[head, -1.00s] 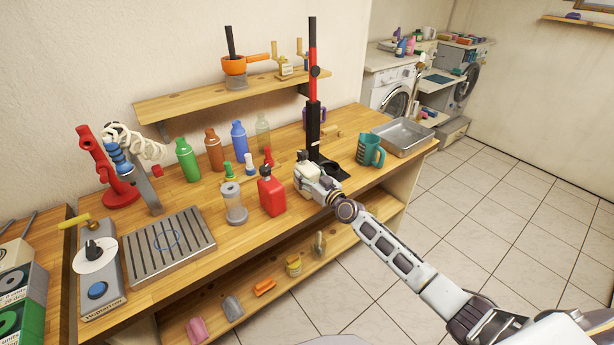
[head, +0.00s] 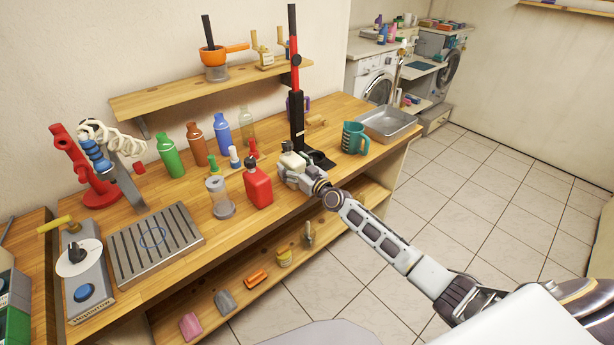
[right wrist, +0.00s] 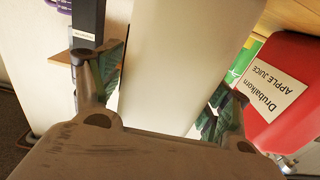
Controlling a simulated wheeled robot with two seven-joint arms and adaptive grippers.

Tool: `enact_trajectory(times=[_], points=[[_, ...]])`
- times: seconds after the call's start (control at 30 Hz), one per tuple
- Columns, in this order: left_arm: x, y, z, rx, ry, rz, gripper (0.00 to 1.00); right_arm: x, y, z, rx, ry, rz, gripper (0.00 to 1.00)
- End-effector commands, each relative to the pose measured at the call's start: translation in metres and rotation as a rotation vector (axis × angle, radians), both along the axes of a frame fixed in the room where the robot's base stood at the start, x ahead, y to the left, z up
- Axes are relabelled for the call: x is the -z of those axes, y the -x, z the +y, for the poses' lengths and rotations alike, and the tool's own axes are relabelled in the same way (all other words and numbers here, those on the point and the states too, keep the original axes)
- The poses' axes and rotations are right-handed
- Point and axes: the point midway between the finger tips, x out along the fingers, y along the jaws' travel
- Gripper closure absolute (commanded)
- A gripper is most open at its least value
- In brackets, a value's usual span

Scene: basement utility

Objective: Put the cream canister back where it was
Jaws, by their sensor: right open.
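The cream canister (head: 291,160) is at the front right part of the wooden counter, right of the red juice bottle, mostly hidden by my right gripper (head: 297,174). In the right wrist view its pale smooth side (right wrist: 180,55) fills the space between the two fingers. My right gripper is open, with one finger on each side of the canister. I cannot tell whether a finger touches it, and its base is hidden. My left gripper is not in view.
The red juice bottle (head: 258,187) stands close on the left. A black and red stand (head: 297,115) is just behind, and a teal pitcher (head: 355,138) and metal tray (head: 390,125) are to the right.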

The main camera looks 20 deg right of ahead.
Motion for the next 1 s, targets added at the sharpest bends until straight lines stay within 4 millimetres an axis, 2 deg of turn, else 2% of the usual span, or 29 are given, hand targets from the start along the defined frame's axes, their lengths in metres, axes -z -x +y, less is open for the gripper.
enact_trajectory(times=[0.17,1.0], points=[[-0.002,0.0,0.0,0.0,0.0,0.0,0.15,-0.001,0.007,-0.003,0.0,0.0,0.001,0.23],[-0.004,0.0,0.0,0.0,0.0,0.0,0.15,0.0,0.07,-0.026,0.001,0.0,0.001,0.23]])
